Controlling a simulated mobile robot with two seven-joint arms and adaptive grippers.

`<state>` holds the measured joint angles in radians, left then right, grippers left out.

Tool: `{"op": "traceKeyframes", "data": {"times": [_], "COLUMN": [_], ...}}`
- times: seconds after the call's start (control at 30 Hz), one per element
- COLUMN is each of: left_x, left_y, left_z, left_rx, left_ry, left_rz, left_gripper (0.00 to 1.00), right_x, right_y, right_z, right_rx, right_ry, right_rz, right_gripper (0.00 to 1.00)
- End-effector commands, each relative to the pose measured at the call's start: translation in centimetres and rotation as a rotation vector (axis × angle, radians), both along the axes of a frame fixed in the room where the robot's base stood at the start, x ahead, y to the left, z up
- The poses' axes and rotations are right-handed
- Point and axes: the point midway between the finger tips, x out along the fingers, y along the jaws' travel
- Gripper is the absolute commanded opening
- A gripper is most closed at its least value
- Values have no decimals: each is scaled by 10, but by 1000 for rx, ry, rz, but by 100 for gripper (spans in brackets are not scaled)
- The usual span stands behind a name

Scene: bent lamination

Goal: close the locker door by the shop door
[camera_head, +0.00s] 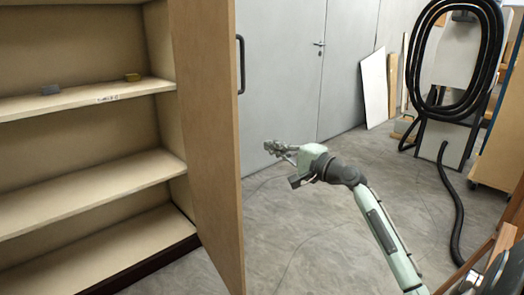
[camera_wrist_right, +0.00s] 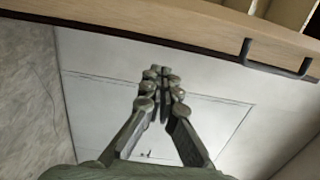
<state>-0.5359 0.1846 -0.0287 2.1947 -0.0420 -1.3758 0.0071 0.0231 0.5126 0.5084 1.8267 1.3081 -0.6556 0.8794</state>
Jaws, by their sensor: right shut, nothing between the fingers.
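The locker (camera_head: 88,187) stands open at the left of the head view, its shelves showing. Its wooden door (camera_head: 210,130) stands swung out toward me, with a dark bar handle (camera_head: 240,65) on its right face. My right gripper (camera_head: 272,147) is to the right of the door, apart from it and lower than the handle. Its fingers are shut and empty. In the right wrist view the fingers (camera_wrist_right: 160,75) meet, with the door edge (camera_wrist_right: 190,25) and handle (camera_wrist_right: 275,58) beyond them at the top. My left gripper is not in view.
The grey shop door (camera_head: 290,70) is shut behind my arm. A vacuum unit with a coiled black hose (camera_head: 410,70) stands at the right, its hose (camera_head: 455,210) trailing on the floor. Pale boards (camera_head: 375,88) lean on the wall. Grey floor (camera_head: 310,245) around my arm is clear.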

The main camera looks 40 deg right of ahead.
Motion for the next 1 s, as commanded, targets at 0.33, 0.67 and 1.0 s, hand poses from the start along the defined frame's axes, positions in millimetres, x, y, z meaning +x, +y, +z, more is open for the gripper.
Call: {"op": "traceKeyframes", "data": {"times": [0.33,0.67,1.0], "left_x": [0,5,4], "left_y": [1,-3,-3], "left_z": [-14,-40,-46], "left_rx": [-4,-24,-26], "left_ry": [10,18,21], "left_rz": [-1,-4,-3], "left_gripper": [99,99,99], "right_x": [73,88,88], "right_y": [10,46,52], "right_z": [1,0,-2], "right_rx": [-2,-5,-7], "right_ry": [0,3,4], "right_rz": [1,2,1], "right_gripper": [0,0,0]}}
